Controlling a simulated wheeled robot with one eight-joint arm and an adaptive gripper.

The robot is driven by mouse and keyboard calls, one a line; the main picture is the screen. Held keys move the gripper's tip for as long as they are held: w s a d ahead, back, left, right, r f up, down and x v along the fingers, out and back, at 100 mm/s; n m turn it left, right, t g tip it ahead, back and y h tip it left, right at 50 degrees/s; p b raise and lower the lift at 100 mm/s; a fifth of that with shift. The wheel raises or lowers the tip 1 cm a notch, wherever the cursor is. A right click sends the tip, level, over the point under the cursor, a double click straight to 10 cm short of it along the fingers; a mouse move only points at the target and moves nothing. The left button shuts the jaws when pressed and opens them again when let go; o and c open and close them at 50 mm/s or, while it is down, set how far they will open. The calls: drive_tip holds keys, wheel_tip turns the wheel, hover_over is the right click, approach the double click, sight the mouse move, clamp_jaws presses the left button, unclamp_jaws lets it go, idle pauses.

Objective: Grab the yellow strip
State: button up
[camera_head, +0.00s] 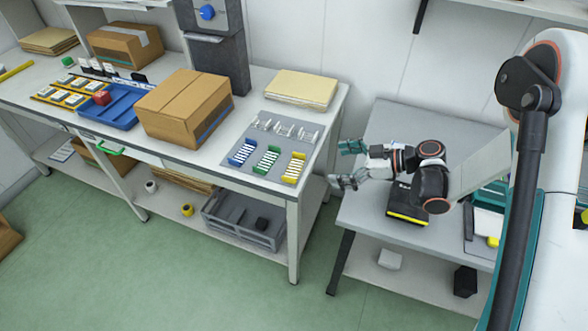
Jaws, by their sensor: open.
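A yellow strip (293,168) with white pieces along it lies on a grey mat (237,176) near the right end of the long white table. A green strip (266,160) and a blue strip (242,153) lie to its left in the same row. My gripper (346,165) is open and empty, with its fingers pointing left. In the picture it is to the right of the yellow strip and apart from it, past the table's right end. Its height above the surfaces is hard to tell.
Small clear pieces (285,130) stand behind the strips. A cardboard box (184,107) and a blue tray (108,108) are further left. A paper stack (301,88) lies behind. A lower grey table (385,238) stands right, with a black and yellow device (407,207).

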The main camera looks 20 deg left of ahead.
sight(302, 172)
drive_tip(key=shift+r+b+x, duration=0.2)
drive_tip(key=shift+b+x, duration=1.35)
drive_tip(key=shift+x, duration=4.1)
drive_tip(key=shift+s, duration=0.1)
drive_tip(key=shift+c, duration=0.6)
drive_tip(key=c, duration=0.3)
drive_tip(key=shift+c, duration=0.2)
